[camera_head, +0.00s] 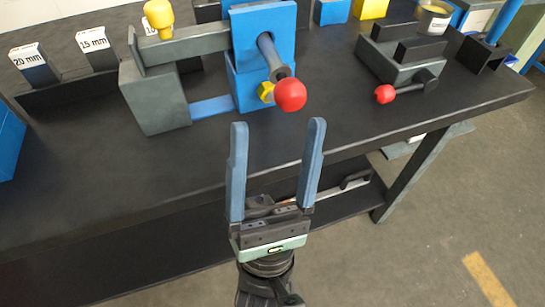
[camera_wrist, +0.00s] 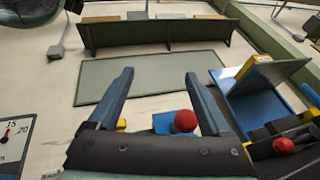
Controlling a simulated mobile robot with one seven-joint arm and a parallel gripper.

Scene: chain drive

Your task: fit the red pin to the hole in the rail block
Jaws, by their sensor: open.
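Two red round ends show. One red knob (camera_head: 291,95) sits on a grey rod coming out of the blue upright block (camera_head: 262,32); it also shows in the wrist view (camera_wrist: 185,121). The other red knob (camera_head: 385,94) is on a short dark rod at the front of a dark grey block (camera_head: 400,62). I cannot tell which is the red pin. A grey bar runs from the blue block over a grey block (camera_head: 155,97), perhaps the rail block; no hole is clear. My gripper (camera_head: 278,124) is open and empty, at the table's near edge below the first knob.
The dark table (camera_head: 90,165) has free room at its front left. Labelled gauge blocks (camera_head: 97,47) stand at the back left. A tin (camera_head: 433,17) and a blue handle in a dark holder (camera_head: 485,52) are at the right.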

